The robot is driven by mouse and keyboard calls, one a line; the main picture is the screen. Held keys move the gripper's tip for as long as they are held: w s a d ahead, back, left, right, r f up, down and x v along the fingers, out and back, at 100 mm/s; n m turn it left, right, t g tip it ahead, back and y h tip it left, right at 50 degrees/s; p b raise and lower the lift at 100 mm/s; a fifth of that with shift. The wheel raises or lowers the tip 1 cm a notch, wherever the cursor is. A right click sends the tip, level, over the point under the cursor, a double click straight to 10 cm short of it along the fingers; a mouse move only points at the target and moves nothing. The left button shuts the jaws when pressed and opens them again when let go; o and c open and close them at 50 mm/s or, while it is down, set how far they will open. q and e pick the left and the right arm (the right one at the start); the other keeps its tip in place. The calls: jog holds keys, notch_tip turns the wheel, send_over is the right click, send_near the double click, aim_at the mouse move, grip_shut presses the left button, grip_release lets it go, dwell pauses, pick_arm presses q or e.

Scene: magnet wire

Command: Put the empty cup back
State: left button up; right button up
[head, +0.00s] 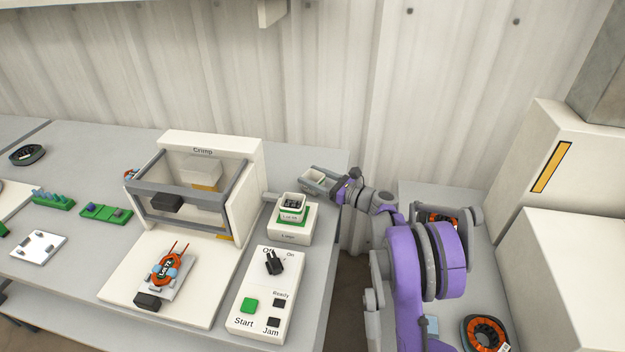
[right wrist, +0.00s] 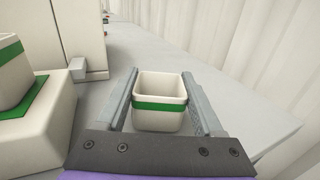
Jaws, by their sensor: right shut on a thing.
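My right gripper (head: 322,181) is shut on a small white cup (head: 315,174) with a green band, behind and to the right of the lugs stand. In the right wrist view the cup (right wrist: 160,97) sits upright between the two fingers (right wrist: 158,100), and its inside looks empty. I cannot tell whether its base touches the table. A second cup (head: 291,204) with dark contents stands on a green pad on a white block (head: 289,236). Part of this cup shows at the left of the right wrist view (right wrist: 12,72). My left gripper is not in view.
The white Crimp machine (head: 250,160) stands left of the block. A control panel (head: 258,320) with a green Start button is in front. An orange coil (head: 166,269) lies on the machine's base plate. Bare table (right wrist: 180,55) lies beyond the held cup; the corrugated wall is at the right.

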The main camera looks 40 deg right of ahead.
jog(key=shift+f, duration=0.1)
jog(key=o, duration=1.4)
jog(key=shift+f, duration=0.15)
jog(key=shift+r, duration=0.25)
jog(key=p+v, duration=0.2)
jog(key=v, duration=1)
